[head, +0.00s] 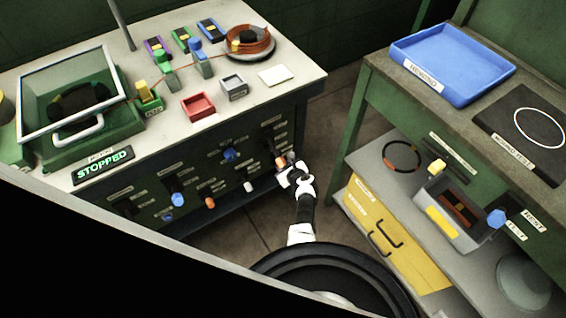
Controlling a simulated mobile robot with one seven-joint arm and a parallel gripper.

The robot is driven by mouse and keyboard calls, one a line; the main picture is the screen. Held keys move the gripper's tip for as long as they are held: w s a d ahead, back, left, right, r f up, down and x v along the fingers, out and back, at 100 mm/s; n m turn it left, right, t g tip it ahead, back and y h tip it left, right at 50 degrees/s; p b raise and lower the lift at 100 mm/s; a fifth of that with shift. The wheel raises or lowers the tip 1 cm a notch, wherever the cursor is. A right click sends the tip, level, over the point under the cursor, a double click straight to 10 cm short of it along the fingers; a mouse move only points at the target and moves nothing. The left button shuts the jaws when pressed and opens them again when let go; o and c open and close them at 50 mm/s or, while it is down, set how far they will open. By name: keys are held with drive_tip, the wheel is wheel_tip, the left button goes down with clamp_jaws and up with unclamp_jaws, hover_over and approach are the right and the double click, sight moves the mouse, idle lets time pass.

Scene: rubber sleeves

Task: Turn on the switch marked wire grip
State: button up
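The front panel (215,180) of the left workbench carries several switches and knobs with small label plates. A blue knob (178,199), an orange knob (210,202), a pale knob (249,186) and an upper blue knob (229,153) show there. An orange knob (280,161) sits at the panel's right end. The label lettering is too small to read, so I cannot tell which switch is marked wire grip. My white gripper (287,172) is at the panel's right end, close beside that orange knob. Contact and finger opening cannot be made out.
A display (103,166) on the bench reads STOPPED. The benchtop holds a lidded machine (75,95), a red tray (198,106), a grey bin (234,87) and a wire coil (249,43).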

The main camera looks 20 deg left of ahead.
idle(0.3)
drive_tip(key=o, duration=1)
drive_tip(key=p+v, duration=0.2)
drive_tip(key=v, duration=1.2)
drive_tip(key=shift+a, duration=0.1)
